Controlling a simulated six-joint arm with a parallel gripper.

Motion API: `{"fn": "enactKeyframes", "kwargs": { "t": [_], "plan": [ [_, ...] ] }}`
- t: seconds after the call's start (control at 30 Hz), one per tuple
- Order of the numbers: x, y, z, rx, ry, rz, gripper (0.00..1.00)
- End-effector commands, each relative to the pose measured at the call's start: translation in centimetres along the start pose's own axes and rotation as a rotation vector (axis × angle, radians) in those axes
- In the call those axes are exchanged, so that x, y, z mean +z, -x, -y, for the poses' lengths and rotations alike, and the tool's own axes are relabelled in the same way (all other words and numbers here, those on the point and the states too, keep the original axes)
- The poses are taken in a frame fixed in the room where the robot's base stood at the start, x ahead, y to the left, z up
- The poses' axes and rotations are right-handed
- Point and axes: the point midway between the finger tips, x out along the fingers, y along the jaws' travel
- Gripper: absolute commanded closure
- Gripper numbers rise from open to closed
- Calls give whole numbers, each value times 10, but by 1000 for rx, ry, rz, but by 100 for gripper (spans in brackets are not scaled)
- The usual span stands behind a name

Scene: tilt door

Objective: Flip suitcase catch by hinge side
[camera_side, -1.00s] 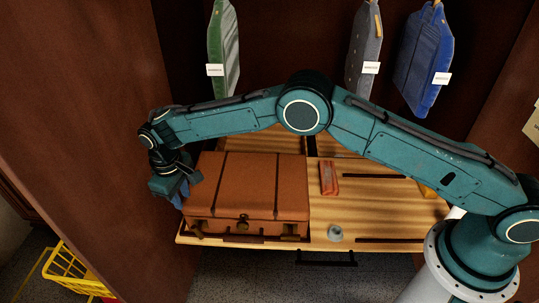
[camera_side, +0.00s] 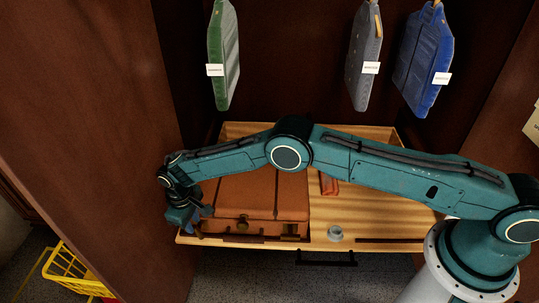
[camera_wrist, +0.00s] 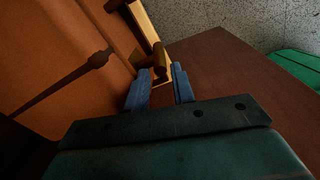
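The orange-brown suitcase (camera_side: 262,192) lies closed at the left of the wooden drawer in the side view, and its lid fills the left of the wrist view (camera_wrist: 45,55). Its front has a middle lock (camera_side: 243,222) and a right catch (camera_side: 290,231). My gripper (camera_side: 199,216) is at the suitcase's front left corner, covering that end. In the wrist view my gripper's (camera_wrist: 163,74) two blue fingers are apart. A brown catch (camera_wrist: 160,60) shows at the gap between the fingertips. I cannot tell whether they touch it.
The drawer (camera_side: 385,226) holds a small grey round object (camera_side: 335,233) and a red-brown item (camera_side: 329,184) to the suitcase's right. A dark wood side wall (camera_side: 90,130) is close left of my gripper. Garments (camera_side: 372,55) hang above. A yellow basket (camera_side: 70,270) stands at lower left.

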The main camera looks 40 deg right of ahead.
Motion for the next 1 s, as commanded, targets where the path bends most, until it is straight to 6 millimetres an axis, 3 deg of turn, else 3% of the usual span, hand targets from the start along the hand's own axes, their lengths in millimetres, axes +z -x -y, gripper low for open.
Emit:
{"fn": "enactKeyframes", "kwargs": {
  "t": [0.2,0.53,0.57,0.7,1.0],
  "plan": [
    [0,-14,0,0,0,-1,75],
    [0,-16,0,0,0,-1,75],
    [0,-16,0,0,0,-1,77],
    [0,-16,0,0,0,-1,100],
    [1,-16,-1,-2,-2,-14,100]
  ]
}}
